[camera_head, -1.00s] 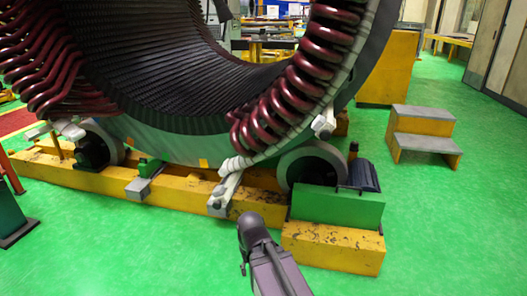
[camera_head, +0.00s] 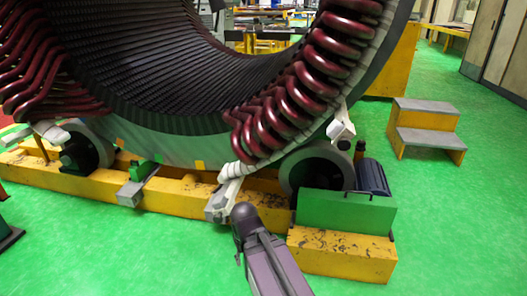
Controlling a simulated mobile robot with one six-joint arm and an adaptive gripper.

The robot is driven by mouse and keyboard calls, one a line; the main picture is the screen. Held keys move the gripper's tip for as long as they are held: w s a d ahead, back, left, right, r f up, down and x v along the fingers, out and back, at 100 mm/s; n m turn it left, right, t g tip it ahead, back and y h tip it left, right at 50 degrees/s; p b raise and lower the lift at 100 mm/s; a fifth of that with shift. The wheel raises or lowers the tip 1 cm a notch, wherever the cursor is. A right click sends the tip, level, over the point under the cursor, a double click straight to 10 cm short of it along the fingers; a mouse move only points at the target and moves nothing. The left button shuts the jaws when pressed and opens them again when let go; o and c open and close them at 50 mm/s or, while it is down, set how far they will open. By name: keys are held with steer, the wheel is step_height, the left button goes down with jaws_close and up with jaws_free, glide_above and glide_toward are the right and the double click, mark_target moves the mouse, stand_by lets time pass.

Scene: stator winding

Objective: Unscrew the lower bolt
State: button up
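A large stator (camera_head: 170,130) with dark red winding coils (camera_head: 290,105) fills the upper left and centre. A pale bracket (camera_head: 224,198) hangs at its lower edge, and another bracket (camera_head: 341,128) sits higher on the right. No bolt can be made out clearly at this size; a small dark spot shows on the lower bracket's end. My arm (camera_head: 268,262) rises from the bottom edge, and its dark rounded upper part is just below and right of the lower bracket. My gripper's fingers cannot be made out.
The stator rests on rollers (camera_head: 317,172) on a yellow beam (camera_head: 185,196). A green box (camera_head: 345,211) on a yellow block (camera_head: 340,255) stands right of my arm. Grey-topped steps (camera_head: 427,130) stand further right. The green floor is clear at far right and lower left.

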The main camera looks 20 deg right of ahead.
steer(key=shift+w, duration=0.15)
stand_by(0.4)
steer(key=shift+a, duration=0.2)
